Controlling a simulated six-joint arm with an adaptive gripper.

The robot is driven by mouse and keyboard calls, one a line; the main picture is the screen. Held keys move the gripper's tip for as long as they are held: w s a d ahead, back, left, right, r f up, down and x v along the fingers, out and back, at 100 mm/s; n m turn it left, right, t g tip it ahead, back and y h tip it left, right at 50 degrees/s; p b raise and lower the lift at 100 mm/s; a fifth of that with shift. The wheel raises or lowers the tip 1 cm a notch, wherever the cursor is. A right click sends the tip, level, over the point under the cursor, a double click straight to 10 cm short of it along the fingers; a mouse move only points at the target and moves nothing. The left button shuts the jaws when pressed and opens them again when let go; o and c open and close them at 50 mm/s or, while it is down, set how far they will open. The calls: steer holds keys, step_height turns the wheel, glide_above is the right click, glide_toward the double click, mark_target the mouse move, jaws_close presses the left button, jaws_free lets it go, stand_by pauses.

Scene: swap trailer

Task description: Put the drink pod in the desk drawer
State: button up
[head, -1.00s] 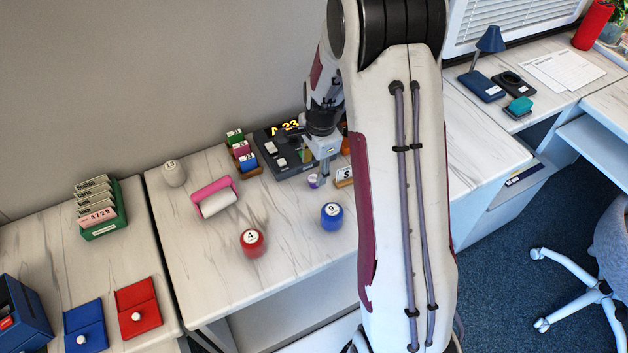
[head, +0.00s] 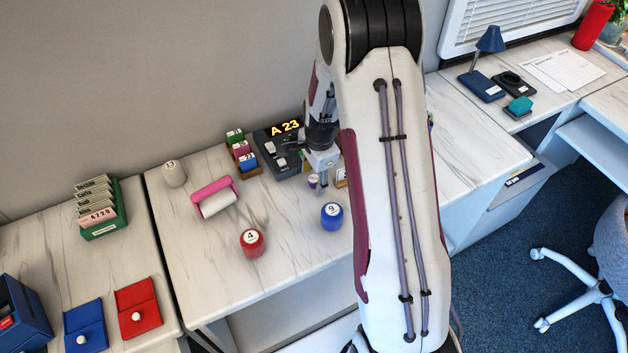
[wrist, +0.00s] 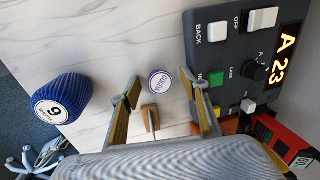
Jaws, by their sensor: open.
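The drink pod (wrist: 160,80), a small cup with a white lid marked COCOA and a purple rim, stands on the white marbled counter. In the wrist view it lies between and just beyond the tips of my open gripper (wrist: 165,92). In the head view my gripper (head: 319,180) points down at the pod (head: 313,181), which is partly hidden by a finger. The fingers appear apart from the pod. I cannot make out the desk drawer for certain in these frames.
A grey control box (head: 285,150) with an A 23 display stands right behind the pod. A blue ball-like object marked 9 (head: 332,217) and a red one marked 4 (head: 252,243) stand in front. A pink-framed roller (head: 216,200) lies left. The front counter is otherwise clear.

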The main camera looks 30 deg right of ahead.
mark_target(313, 179)
stand_by(0.5)
steer(key=c, duration=0.9)
steer(key=shift+f, duration=0.1)
steer(key=shift+r, duration=5.05)
